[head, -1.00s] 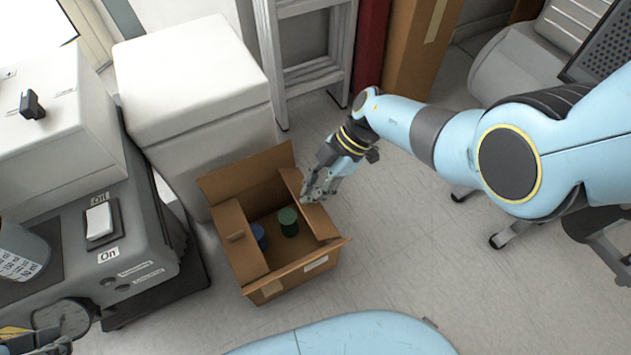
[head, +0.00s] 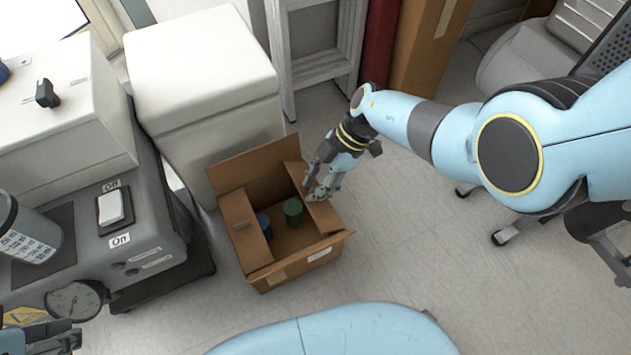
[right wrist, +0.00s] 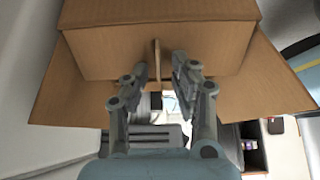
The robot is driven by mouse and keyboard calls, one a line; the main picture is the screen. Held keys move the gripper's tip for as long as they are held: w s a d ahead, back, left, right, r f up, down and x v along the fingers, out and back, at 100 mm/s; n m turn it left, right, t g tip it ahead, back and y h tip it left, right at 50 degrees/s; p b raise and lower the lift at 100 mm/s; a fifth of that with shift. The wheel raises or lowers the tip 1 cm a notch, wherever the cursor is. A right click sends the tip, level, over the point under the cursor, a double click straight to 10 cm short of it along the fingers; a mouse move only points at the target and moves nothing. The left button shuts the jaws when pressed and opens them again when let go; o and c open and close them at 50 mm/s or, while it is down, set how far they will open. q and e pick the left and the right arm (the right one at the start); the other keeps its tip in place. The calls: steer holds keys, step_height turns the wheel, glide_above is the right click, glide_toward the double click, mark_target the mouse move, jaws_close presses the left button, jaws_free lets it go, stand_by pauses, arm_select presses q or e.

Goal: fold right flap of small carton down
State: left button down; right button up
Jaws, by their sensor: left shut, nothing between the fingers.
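The small open carton (head: 297,268) stands on the floor in the middle of the head view, with a green cylinder (head: 293,212) and a blue one (head: 264,224) inside. Its right flap (head: 323,216) leans inward along the right side. My right gripper (head: 320,188) is at that flap's far part. In the right wrist view, its two fingers (right wrist: 160,68) are apart, with a thin cardboard edge (right wrist: 157,52) between their tips; contact cannot be told. My left gripper (head: 72,340) is shut and empty at the lower left corner, partly cut off.
The carton's back flap (head: 252,168) stands up; its left flap (head: 243,230) slopes inward. A white box-shaped unit (head: 205,75) stands behind. A grey machine (head: 150,215) with a switch is at left. Bare floor (head: 420,235) lies to the right.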

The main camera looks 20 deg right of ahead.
steer(key=shift+w+d+r, duration=0.15)
steer(key=shift+d+r, duration=0.15)
steer(key=shift+r, duration=0.15)
steer(key=v, duration=1.1)
